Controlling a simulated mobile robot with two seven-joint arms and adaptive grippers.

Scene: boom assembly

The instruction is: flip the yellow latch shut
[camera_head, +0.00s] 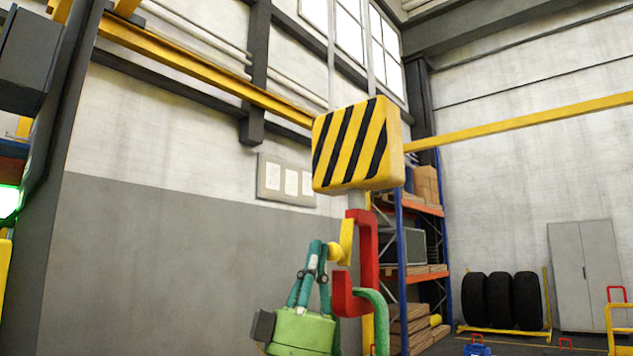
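The yellow latch (347,240) sits at the mouth of a red hook (366,250), on its left side. It slants down from the hook's top, with a rounded yellow knob at its lower left. Its lower end is close above the hook's tip; I cannot tell whether they touch. My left gripper (315,249), with a green body and teal fingers, points up just left of the knob. Its fingers come together at the tips with nothing between them. I cannot tell whether they touch the knob. My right gripper is not in view.
The hook hangs under a yellow-and-black striped block (357,145). A green curved piece (373,309) lies at the hook's bottom. Shelving (401,255), tyres (502,300) and a grey cabinet (583,275) stand farther back. The space left of my gripper looks clear.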

